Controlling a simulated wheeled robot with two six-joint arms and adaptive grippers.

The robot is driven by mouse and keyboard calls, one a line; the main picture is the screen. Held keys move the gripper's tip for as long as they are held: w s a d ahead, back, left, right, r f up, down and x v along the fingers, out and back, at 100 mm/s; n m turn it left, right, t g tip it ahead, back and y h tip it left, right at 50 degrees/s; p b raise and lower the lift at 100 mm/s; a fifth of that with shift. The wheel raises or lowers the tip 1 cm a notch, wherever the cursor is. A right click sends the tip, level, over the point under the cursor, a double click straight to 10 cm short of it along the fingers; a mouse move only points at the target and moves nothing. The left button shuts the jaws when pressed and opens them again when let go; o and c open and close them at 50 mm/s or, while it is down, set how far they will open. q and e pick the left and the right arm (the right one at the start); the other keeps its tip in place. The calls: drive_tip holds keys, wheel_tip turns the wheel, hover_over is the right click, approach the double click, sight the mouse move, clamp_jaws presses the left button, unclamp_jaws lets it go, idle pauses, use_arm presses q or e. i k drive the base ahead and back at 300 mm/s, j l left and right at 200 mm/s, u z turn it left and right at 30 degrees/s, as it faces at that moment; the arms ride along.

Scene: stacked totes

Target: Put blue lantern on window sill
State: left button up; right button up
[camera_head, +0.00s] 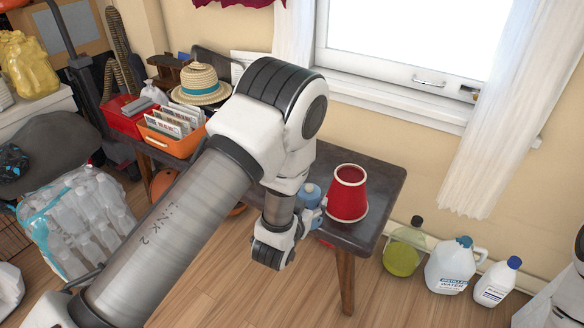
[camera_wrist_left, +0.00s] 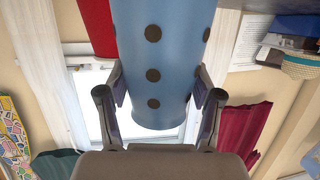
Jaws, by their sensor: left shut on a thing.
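The blue lantern (camera_head: 311,193) is mostly hidden by my left arm in the head view. In the left wrist view it is a blue body (camera_wrist_left: 165,60) with dark round dots, between the two fingers. My left gripper (camera_head: 308,210) is shut on it, beside the red cup-shaped object on the dark table; it also shows in the left wrist view (camera_wrist_left: 159,100). I cannot tell whether the lantern touches the tabletop. The window sill (camera_head: 395,101) is behind the table, under the bright window, and its visible part looks bare. My right gripper is not in view.
The red object (camera_head: 347,194) stands close to the lantern on the dark table (camera_head: 384,181). An orange bin (camera_head: 171,143) and a straw hat (camera_head: 201,85) are at the table's left. Several jugs, one of them white (camera_head: 452,266), stand on the floor at right. A white curtain (camera_head: 505,125) hangs right of the window.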

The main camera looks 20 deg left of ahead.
sight(349, 82)
drive_tip(key=i+j+z, duration=0.2)
drive_tip(key=i+j, duration=0.4)
drive_tip(key=i+j+z, duration=0.2)
drive_tip(key=i+j, duration=0.35)
drive_tip(key=j, duration=0.1)
